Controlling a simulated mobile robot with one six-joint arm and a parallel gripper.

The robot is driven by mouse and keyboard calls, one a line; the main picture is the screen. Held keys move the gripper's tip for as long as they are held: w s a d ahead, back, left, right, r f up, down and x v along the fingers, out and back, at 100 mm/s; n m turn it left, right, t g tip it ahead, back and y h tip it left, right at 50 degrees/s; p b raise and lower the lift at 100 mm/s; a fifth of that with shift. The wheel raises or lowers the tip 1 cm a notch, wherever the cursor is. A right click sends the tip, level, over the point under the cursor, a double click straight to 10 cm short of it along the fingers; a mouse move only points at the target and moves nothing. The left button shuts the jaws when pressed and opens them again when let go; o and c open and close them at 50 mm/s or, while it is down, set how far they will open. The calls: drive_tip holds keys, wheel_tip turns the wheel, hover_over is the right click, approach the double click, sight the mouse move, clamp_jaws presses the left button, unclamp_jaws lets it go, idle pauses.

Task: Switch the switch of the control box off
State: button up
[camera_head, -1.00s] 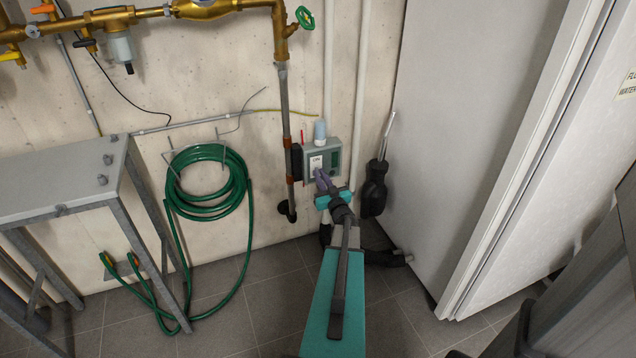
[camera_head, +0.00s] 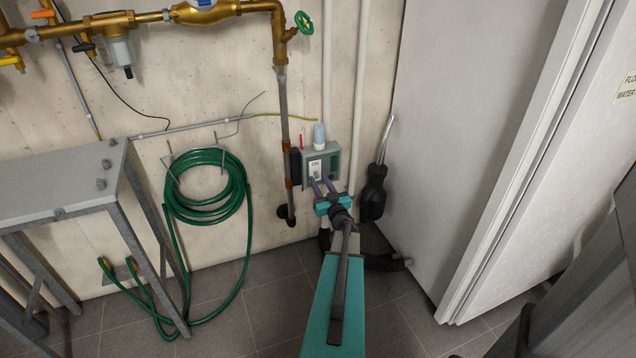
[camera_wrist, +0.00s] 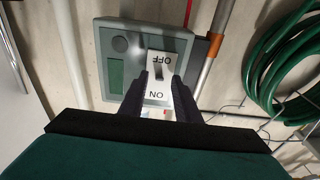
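My gripper (camera_head: 321,184) is just in front of the box's lower part. In the wrist view its two dark fingers (camera_wrist: 161,84) stand apart, on either side of the plate, with nothing held between them.
A brown-and-grey vertical pipe (camera_head: 286,150) runs close to the left of the box. A black-handled tool (camera_head: 374,190) hangs to its right, near a large white cabinet (camera_head: 470,130). A coiled green hose (camera_head: 205,185) and a metal table (camera_head: 60,185) are on the left.

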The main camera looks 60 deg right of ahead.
drive_tip(key=v, duration=1.3)
drive_tip(key=shift+a, duration=0.2)
